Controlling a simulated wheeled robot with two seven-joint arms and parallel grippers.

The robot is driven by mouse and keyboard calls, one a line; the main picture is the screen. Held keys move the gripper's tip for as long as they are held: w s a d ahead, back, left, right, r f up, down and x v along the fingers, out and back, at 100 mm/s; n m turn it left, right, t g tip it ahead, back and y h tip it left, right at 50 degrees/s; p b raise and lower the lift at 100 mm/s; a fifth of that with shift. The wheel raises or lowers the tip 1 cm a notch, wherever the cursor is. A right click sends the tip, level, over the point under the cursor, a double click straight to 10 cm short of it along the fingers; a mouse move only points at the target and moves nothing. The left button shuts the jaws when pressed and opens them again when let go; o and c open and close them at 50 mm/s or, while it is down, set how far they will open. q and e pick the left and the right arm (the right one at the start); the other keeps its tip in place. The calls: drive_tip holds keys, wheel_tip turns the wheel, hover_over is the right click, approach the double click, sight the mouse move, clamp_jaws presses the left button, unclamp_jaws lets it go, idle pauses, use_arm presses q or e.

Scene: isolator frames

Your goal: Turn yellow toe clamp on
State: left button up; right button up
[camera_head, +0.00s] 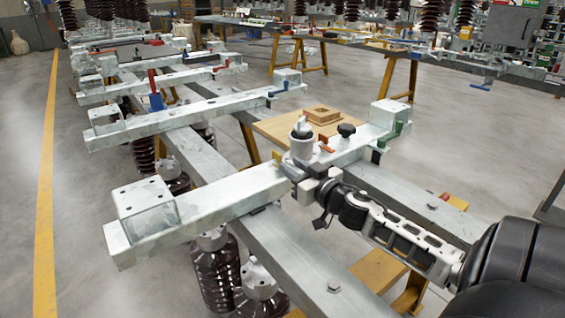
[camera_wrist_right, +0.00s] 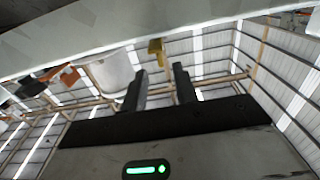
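The yellow toe clamp (camera_head: 277,156) is a small tab on the side of the nearest pale metal beam (camera_head: 225,197), left of a white cylinder (camera_head: 301,145). In the right wrist view the yellow clamp (camera_wrist_right: 156,50) hangs at the beam edge, just beyond and between my fingertips. My right gripper (camera_head: 297,172) is close beside the beam, near the clamp. In the wrist view its two dark fingers (camera_wrist_right: 158,82) are apart with a gap between them. I see no contact with the clamp. My left gripper is not in view.
An orange clamp (camera_head: 325,143) and a black knob (camera_head: 346,130) sit right of the cylinder. A green clamp (camera_head: 399,128) is at the beam's far end. Long grey rails (camera_head: 290,255) run under the beam. Further beams stand behind. Open floor (camera_head: 85,245) lies at left.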

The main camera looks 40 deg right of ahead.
sight(281, 159)
drive_tip(key=shift+w+d, duration=0.15)
drive_tip(key=shift+w, duration=1.05)
drive_tip(key=shift+w+d, duration=0.1)
drive_tip(key=shift+w, duration=1.1)
clamp_jaws()
